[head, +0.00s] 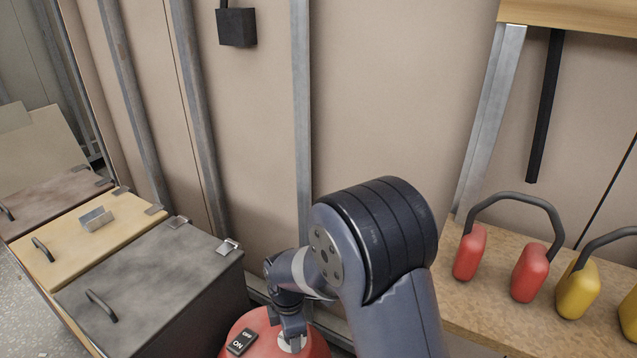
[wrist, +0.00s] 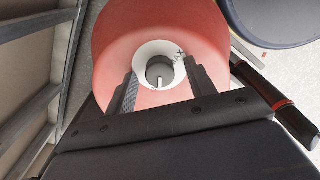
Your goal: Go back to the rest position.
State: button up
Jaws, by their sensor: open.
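My gripper (wrist: 162,82) is open, its two dark fingers apart in the wrist view. Between and beyond the fingertips is a white ring (wrist: 143,54) with a dark hollow and a small pale peg, on top of a red rounded body (wrist: 110,35). I cannot tell whether the fingers touch the ring. In the head view my gripper (head: 292,328) points down over the red body (head: 262,323), which carries a black ON/OFF switch (head: 242,342). The body's lower part is cut off by the frame.
Right, a wooden shelf (head: 455,300) holds red (head: 530,272) and yellow (head: 577,290) handled weights. A studded wall (head: 390,90) stands behind.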

jog(key=n+b, duration=0.1)
jog(key=n, duration=0.4)
jog(key=shift+f+b, duration=0.1)
jog(key=shift+b, duration=0.3)
jog(key=shift+n+b, duration=0.55)
jog(key=shift+n, duration=0.95)
